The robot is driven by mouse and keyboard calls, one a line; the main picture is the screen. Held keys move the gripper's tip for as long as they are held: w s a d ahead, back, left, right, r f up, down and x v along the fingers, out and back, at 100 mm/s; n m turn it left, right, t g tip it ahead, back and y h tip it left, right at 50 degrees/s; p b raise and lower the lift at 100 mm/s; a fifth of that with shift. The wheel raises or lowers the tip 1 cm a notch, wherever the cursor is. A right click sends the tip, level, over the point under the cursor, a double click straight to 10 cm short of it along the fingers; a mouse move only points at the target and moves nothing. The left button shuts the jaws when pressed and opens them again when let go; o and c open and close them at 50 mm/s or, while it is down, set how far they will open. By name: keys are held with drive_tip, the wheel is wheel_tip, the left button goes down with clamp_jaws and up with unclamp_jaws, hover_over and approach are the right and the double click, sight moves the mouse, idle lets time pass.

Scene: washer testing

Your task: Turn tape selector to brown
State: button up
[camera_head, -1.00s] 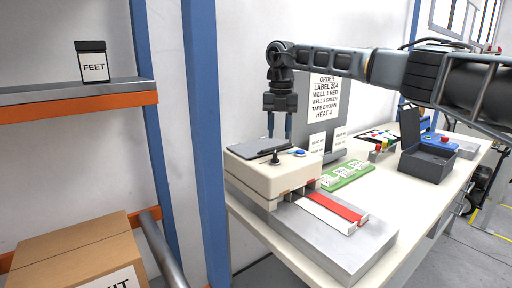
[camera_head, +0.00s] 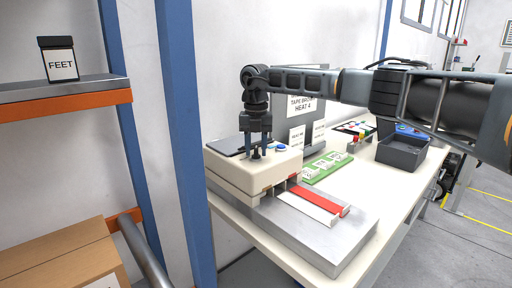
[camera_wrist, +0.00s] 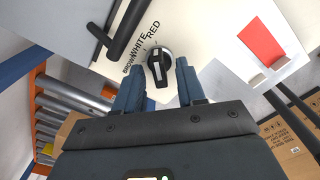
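The tape selector is a small black knob (camera_head: 257,153) on top of the cream tape dispenser box (camera_head: 280,166). In the wrist view the knob (camera_wrist: 160,66) shows a pale rim, with the labels BROWN, WHITE and RED printed in an arc beside it. Which label it points at is hard to tell. My gripper (camera_head: 258,144) is right above the box, pointing down, with its two blue fingers apart on either side of the knob. In the wrist view the gripper (camera_wrist: 158,72) is open around the knob; whether a finger touches it cannot be told.
A blue button (camera_head: 280,147) sits beside the knob. Red and white strips (camera_head: 319,201) lie in front of the box on a metal plate (camera_head: 318,240). A blue post (camera_head: 185,140) stands at left.

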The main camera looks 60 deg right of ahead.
drive_tip(key=shift+c, duration=0.4)
clamp_jaws()
drive_tip(key=shift+r+n, duration=0.1)
drive_tip(key=shift+n, duration=0.3)
drive_tip(key=n+p, duration=0.1)
drive_tip(key=n, duration=0.2)
drive_tip(key=shift+d+n, duration=0.1)
drive_tip(key=shift+n, duration=0.3)
drive_tip(key=n+p, duration=0.1)
drive_tip(key=n, duration=0.3)
drive_tip(key=n+p, duration=0.1)
drive_tip(key=n, duration=0.4)
drive_tip(key=shift+d, duration=0.15)
drive_tip(key=shift+n, duration=2)
drive_tip(key=shift+p, duration=0.3)
drive_tip(key=shift+n, duration=0.3)
